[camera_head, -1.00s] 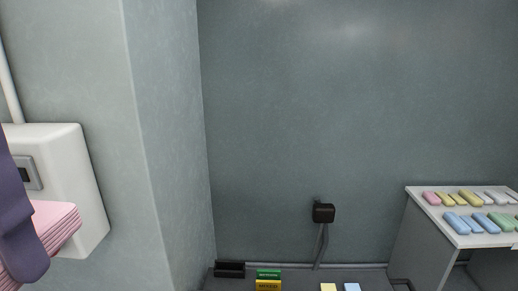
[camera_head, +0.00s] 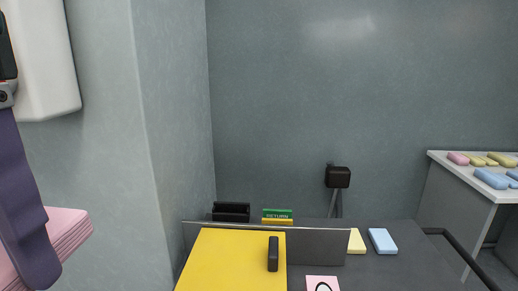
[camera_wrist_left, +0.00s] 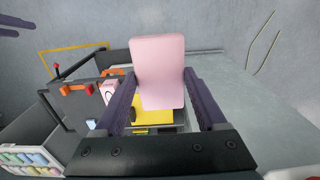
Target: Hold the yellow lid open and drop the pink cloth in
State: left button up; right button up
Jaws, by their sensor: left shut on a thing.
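The pink cloth (camera_head: 70,232) is a folded stack at the left of the head view. My left gripper (camera_wrist_left: 160,82) is shut on it, with a purple finger on each side in the left wrist view. The cloth (camera_wrist_left: 158,55) is held up in the air, left of the yellow lid in the head view. The yellow lid (camera_head: 225,262) lies flat and looks closed, with a dark upright handle (camera_head: 273,254). It also shows behind the cloth in the wrist view (camera_wrist_left: 153,117). Two purple bars at that view's upper left look like my right gripper's fingers, cut by the edge.
A grey upright panel (camera_head: 316,244) runs behind the lid. A pink card (camera_head: 321,284) lies right of the lid. Yellow and blue packs (camera_head: 382,241) lie on the dark bench, and a side table (camera_head: 455,180) holds more. A wall corner stands at left.

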notch_tip(320, 180, down, 21)
jog(key=b, duration=1.8)
jog(key=shift+w, duration=0.35)
jog(key=shift+w+r, duration=0.1)
jog(key=shift+r, duration=0.15)
